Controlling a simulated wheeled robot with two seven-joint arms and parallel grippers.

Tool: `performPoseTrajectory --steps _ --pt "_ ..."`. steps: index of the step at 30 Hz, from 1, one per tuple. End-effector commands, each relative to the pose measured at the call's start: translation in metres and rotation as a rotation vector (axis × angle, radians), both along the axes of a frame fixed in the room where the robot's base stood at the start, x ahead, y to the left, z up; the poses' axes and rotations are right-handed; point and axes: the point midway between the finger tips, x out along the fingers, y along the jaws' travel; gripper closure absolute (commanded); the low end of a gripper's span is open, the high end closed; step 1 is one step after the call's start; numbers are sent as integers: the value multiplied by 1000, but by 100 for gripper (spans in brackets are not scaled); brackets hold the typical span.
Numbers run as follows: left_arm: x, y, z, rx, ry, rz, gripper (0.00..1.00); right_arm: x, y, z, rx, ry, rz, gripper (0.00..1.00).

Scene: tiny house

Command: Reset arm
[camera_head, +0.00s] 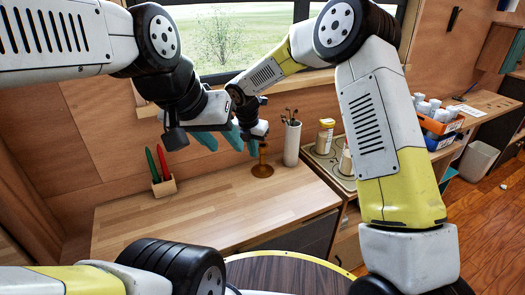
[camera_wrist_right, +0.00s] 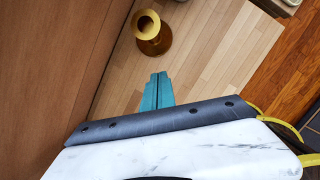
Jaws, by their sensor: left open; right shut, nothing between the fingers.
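My left gripper (camera_head: 220,139) is in the middle of the head view, above the wooden counter (camera_head: 215,205). Its teal fingers are spread apart with nothing seen between them. My right gripper (camera_head: 253,147) is just right of it, pointing down; the two look close together, and I cannot tell whether they touch. In the right wrist view the right gripper (camera_wrist_right: 158,90) has its teal fingers together and empty. A brown and gold stand with a round base (camera_head: 262,171) is on the counter below and near the right gripper. It also shows in the right wrist view (camera_wrist_right: 153,38), beyond the fingertips.
A small holder (camera_head: 164,188) with a red and a green handle stands at the counter's left. A white utensil cylinder (camera_head: 292,144) and a yellow-lidded jar (camera_head: 325,136) stand to the right. The counter's front middle is clear.

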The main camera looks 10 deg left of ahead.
Motion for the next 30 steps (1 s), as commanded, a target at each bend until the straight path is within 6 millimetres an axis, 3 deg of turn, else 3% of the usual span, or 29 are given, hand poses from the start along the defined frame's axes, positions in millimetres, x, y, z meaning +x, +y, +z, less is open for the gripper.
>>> performPoseTrajectory --steps 7,11,16,21,30 --pt "0 0 0 0 0 0 60 -6 0 27 2 -1 -9 100" --pt "0 0 0 0 0 0 60 -10 -17 49 29 -17 -110 100" --pt "0 0 0 0 0 0 60 -31 -74 107 137 -65 -465 100" --pt "0 0 0 0 0 0 60 -71 -137 159 287 -104 -904 100" --pt "0 0 0 0 0 0 60 -166 -226 211 623 -115 -1687 100"
